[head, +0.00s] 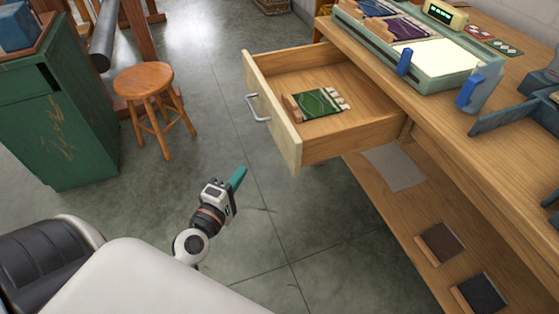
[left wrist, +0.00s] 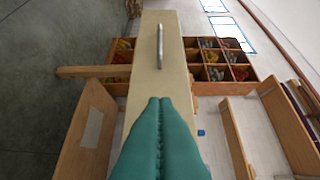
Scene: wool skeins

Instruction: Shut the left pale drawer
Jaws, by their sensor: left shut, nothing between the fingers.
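The pale drawer (head: 273,110) stands pulled well out from under the wooden worktop. Its pale front carries a silver bar handle (head: 257,108). Inside lies a green patterned packet (head: 320,103) with small wooden pieces. My left gripper (head: 238,178) has teal fingers, closed together and empty. In the head view it is below and left of the drawer front, with floor showing between them. In the left wrist view the teal fingers (left wrist: 160,130) point at the drawer front (left wrist: 150,85), with the handle (left wrist: 160,46) beyond their tips. My right gripper is out of view.
The worktop (head: 470,130) holds a pale green tray (head: 430,65) and blue clamps (head: 471,92). A lower shelf (head: 430,225) lies beneath. A wooden stool (head: 143,82) and green cabinet (head: 60,130) stand at left. The floor before the drawer is clear.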

